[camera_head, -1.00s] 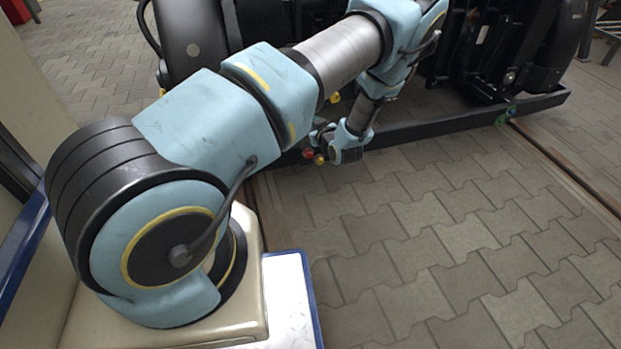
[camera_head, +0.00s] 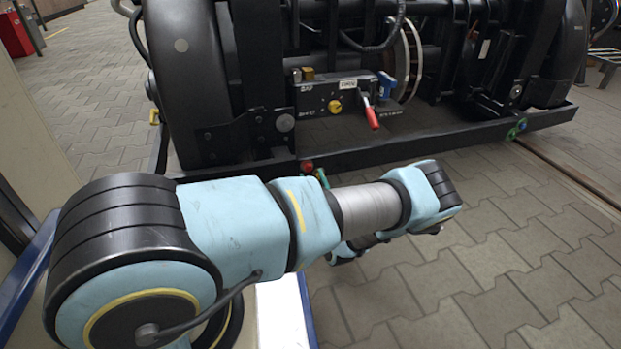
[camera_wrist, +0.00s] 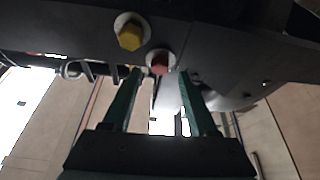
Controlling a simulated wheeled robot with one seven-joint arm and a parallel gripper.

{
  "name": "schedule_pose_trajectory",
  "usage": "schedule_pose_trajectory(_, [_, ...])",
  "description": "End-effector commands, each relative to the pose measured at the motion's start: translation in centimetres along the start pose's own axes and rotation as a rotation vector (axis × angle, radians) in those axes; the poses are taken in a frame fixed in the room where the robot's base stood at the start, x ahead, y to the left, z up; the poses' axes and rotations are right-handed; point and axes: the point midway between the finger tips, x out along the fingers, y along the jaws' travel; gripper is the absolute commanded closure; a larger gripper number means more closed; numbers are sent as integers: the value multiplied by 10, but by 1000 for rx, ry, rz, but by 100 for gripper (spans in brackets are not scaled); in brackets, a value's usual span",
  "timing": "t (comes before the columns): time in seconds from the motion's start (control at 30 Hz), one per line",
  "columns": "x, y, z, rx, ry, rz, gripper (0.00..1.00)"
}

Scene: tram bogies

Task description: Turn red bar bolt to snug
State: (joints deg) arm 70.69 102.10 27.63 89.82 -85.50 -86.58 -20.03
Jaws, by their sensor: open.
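The red bolt (camera_head: 306,166) is on the dark bar (camera_head: 430,147) along the near side of the bogie. In the wrist view the red bolt (camera_wrist: 160,62) sits on a pale round washer, at the far end of the gap between my fingertips. My gripper (camera_wrist: 159,74) is open, with its two green fingers on either side of the line to the bolt. I see nothing between the fingers, and cannot tell whether they touch the bolt. In the head view my arm mostly hides the gripper; a bit of green (camera_head: 322,178) shows beside the bolt.
A yellow bolt (camera_wrist: 131,33) is close to the red one, up and left. A green and a blue bolt (camera_head: 516,130) are at the bar's right end. A red-handled lever (camera_head: 371,114) stands on the bogie behind the bar. The paving at right (camera_head: 500,240) is clear.

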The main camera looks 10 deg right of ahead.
Motion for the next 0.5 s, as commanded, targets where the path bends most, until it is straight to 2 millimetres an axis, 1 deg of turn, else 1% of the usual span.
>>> schedule_pose_trajectory(0.1, [14, 0, 2, -2, 0, -1, 41])
schedule_pose_trajectory(0.2, [21, 0, 1, -1, -1, -1, 41])
schedule_pose_trajectory(0.5, [24, 0, 0, 0, -2, -1, 41])
